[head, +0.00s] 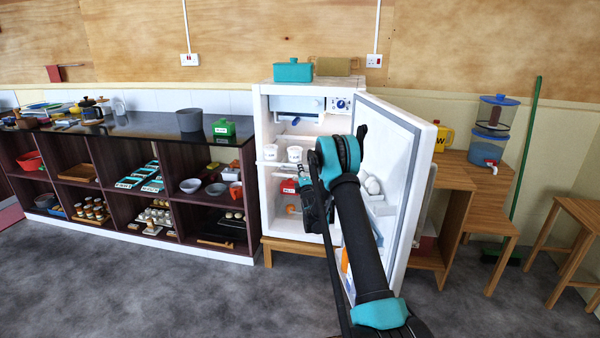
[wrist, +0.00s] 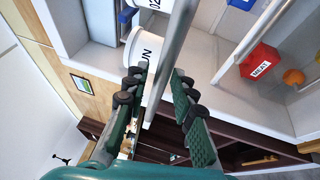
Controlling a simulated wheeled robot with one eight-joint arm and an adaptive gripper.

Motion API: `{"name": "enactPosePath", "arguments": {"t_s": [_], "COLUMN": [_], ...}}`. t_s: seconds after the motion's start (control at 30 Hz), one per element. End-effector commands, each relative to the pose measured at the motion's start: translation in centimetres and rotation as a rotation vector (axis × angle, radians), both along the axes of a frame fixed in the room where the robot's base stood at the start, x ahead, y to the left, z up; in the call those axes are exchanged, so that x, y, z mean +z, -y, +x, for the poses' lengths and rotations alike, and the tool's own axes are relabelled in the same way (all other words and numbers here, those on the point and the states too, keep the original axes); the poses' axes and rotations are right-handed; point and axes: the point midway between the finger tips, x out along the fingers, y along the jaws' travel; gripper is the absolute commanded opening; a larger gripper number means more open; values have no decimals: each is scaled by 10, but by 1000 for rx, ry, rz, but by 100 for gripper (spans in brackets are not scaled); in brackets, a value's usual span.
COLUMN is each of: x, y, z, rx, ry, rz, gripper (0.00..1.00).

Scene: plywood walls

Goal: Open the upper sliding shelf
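The upper sliding shelf (head: 268,164) is inside the open white fridge, with white tubs (head: 270,152) standing on it. In the wrist view its grey front bar (wrist: 172,58) runs down between the two fingers of my gripper (wrist: 157,82). The fingers are spread, with visible gaps beside the bar, so the gripper is open. I cannot tell whether either finger touches the bar. In the head view my arm hides most of the gripper and the shelf's right part.
The fridge door (head: 405,190) stands wide open to the right of my arm. A lower shelf with a red meat box (wrist: 261,61) is nearby. A dark open cabinet (head: 110,190) stands left of the fridge, a wooden table (head: 455,172) to the right. The floor in front is clear.

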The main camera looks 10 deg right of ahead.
Motion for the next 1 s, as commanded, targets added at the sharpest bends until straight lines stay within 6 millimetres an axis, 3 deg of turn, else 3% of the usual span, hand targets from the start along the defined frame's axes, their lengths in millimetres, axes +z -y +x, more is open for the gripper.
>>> {"name": "enactPosePath", "arguments": {"t_s": [0.43, 1.0], "x": [-2, -19], "y": [0, 9], "z": [-9, -107], "rx": [1, 0], "ry": [1, 0], "rz": [0, 0], "gripper": [32, 32]}}
